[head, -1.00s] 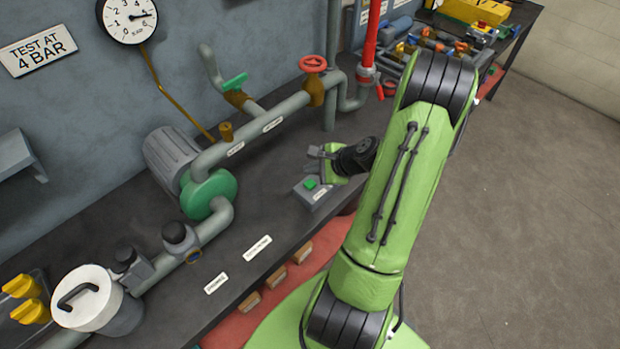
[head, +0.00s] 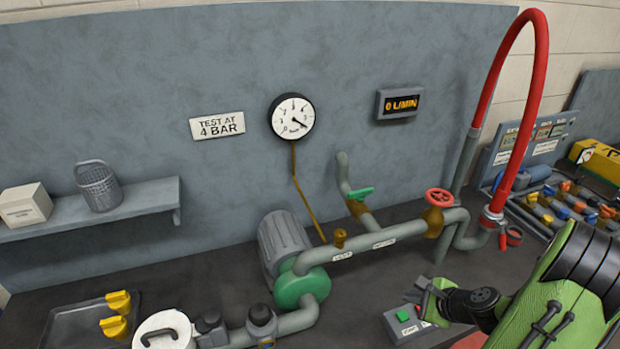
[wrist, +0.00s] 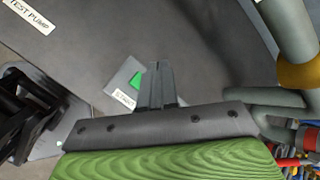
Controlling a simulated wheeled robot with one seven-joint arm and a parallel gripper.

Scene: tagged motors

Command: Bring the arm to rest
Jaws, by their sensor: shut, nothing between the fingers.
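My gripper (head: 424,290) is at the lower right in the head view, on the end of my green arm (head: 560,285). It is shut and empty. It hovers above or close beside a grey box with a green button (head: 402,315); I cannot tell the exact gap. In the wrist view, my closed fingers (wrist: 155,85) point over the bench beside the green button (wrist: 136,80). The base of my arm is out of the head view.
A pump (head: 300,285) with grey pipes, a red handwheel (head: 439,197) and a green-handled valve (head: 360,193) stand behind my gripper. A red hose (head: 538,80) arches at right. A gauge (head: 293,117) and a display reading 0 L/MIN (head: 401,103) hang on the wall panel.

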